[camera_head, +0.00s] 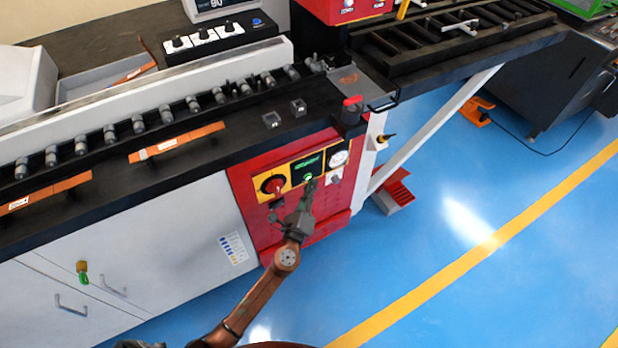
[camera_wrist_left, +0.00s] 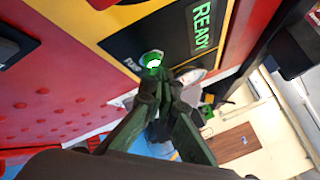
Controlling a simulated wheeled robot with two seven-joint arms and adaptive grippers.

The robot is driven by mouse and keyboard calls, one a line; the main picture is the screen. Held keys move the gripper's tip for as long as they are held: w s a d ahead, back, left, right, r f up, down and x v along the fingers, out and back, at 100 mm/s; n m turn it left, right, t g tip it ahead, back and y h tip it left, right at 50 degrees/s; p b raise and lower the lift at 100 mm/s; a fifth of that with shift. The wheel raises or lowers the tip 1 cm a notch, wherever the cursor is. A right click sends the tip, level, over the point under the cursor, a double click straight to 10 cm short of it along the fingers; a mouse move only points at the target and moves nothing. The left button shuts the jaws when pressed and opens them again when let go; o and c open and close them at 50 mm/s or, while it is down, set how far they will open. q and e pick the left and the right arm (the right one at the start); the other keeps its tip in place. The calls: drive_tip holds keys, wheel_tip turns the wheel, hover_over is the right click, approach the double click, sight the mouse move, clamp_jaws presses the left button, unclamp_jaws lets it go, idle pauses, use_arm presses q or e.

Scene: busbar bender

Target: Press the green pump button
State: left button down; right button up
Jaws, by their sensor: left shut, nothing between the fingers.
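The green pump button (camera_head: 308,177) glows on a black panel on the red front of the bending machine. The shut fingers also show in the left wrist view (camera_wrist_left: 158,84). I cannot tell whether the tips touch the button. My right gripper is not in view.
A green "READY" display (camera_wrist_left: 203,25) is beside the button. A red rotary switch (camera_head: 272,185) on a yellow plate is left of it, and a round gauge (camera_head: 338,159) is right. A red-topped knob (camera_head: 352,102) stands above.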

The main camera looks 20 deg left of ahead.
use_arm(q)
drive_tip(key=shift+w+a, duration=0.25)
drive_tip(key=shift+a, duration=0.1)
idle(0.5)
drive_tip(key=shift+s+d, duration=0.55)
drive_tip(key=shift+d, duration=0.15)
drive_tip(key=s+d, duration=0.1)
drive_tip(key=d, duration=0.1)
drive_tip(key=s+d, duration=0.2)
idle(0.6)
idle(0.6)
